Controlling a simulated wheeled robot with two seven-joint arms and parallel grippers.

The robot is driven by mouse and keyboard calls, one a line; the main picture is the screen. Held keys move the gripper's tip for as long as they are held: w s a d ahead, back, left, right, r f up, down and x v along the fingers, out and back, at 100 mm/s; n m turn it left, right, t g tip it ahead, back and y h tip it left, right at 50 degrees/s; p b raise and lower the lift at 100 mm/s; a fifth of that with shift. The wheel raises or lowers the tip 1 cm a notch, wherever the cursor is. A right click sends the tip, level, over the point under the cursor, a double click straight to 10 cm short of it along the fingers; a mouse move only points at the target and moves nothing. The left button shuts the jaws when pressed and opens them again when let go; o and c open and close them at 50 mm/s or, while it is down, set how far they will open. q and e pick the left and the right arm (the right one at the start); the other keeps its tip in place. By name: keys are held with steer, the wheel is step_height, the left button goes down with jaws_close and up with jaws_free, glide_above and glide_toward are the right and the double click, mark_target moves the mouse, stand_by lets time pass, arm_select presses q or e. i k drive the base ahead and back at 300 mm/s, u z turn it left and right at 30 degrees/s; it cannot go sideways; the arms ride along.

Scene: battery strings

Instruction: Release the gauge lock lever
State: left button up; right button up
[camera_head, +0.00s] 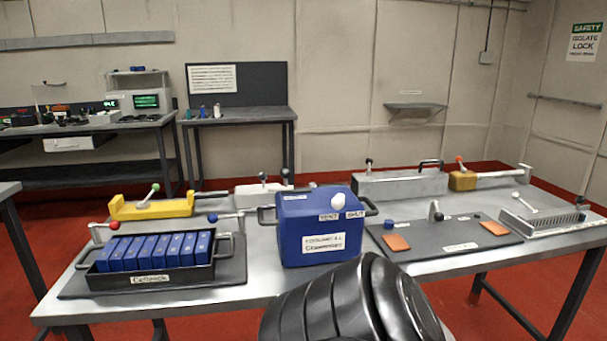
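No label in view reads "gauge", so I cannot tell for certain which lever is the gauge lock lever. A white-knobbed lever (521,200) tilts over a slotted grey fixture (553,220) at the right. Neither gripper shows.
A blue coolant box (318,228) with a white knob stands mid-table, in front of a white block (262,194). A black tray (155,277) holds blue cells. A dark mat (440,242) carries orange pads. A long grey box (400,186) stands behind. My black arm part covers the table's front middle.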

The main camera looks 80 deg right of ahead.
mark_target(515, 195)
steer(key=z, duration=1)
steer(key=k, duration=0.2)
steer(key=z, duration=3.85)
steer(key=i, duration=2.55)
steer(key=u, duration=0.95)
